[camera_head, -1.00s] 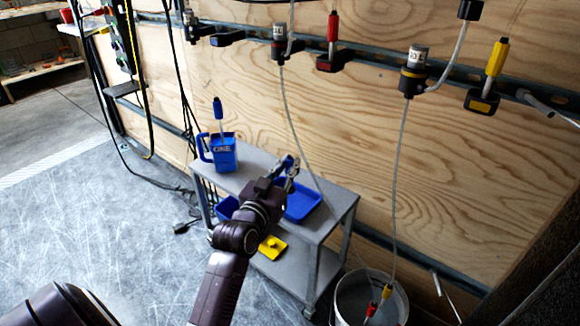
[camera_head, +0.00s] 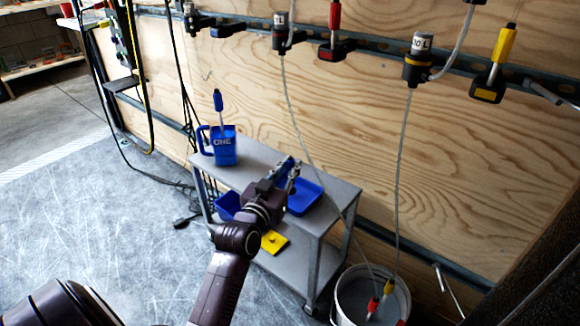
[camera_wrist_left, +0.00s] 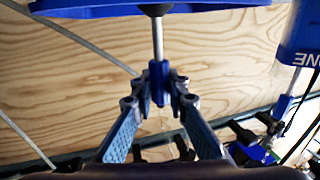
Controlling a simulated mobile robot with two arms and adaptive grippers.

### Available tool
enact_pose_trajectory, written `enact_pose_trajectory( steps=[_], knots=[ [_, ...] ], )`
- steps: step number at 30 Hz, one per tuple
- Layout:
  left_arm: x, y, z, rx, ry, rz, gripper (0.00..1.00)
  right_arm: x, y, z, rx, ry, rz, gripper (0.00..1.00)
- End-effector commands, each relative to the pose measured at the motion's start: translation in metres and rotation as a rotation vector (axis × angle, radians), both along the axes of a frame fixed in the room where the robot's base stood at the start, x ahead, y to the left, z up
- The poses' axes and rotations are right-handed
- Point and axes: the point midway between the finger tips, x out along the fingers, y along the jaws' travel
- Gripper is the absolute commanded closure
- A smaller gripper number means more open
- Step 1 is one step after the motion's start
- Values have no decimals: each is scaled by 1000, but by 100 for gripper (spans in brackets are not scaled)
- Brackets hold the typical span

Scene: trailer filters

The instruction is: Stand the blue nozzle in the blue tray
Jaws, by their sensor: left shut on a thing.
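My left gripper (camera_head: 287,174) is shut on a blue nozzle, just above the blue tray (camera_head: 305,201) on the trolley. In the left wrist view, which looks upside down, the fingers (camera_wrist_left: 160,98) clasp the nozzle's blue handle (camera_wrist_left: 159,76). Its thin metal stem runs toward the blue tray (camera_wrist_left: 225,10) and ends in a dark round piece in front of it. I cannot tell whether that end touches the tray. A similar blue-handled rod (camera_head: 218,101) stands in the blue jug (camera_head: 224,152). My right gripper is out of view.
The grey trolley (camera_head: 335,203) stands by the plywood wall, with another blue container (camera_head: 227,207) and a yellow piece (camera_head: 273,242) on lower levels. A white bucket (camera_head: 352,298) is at the right. Thin hoses hang from the wall, one beside the tray.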

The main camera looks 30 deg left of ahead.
Motion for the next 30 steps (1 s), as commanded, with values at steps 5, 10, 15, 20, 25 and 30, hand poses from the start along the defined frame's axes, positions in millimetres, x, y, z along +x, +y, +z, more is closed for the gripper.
enact_pose_trajectory(
  steps=[5,10,15,20,25,30],
  knots=[
    [0,0,-3,0,0,0,100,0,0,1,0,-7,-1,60],
    [0,0,-6,0,0,0,100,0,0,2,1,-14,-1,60],
    [0,0,-8,0,0,0,100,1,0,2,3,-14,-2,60],
    [0,0,-10,0,-1,0,100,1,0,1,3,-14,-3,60],
    [0,0,-13,0,-1,0,100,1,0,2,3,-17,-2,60],
    [0,0,-16,0,0,0,100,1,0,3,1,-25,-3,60]
  ],
)
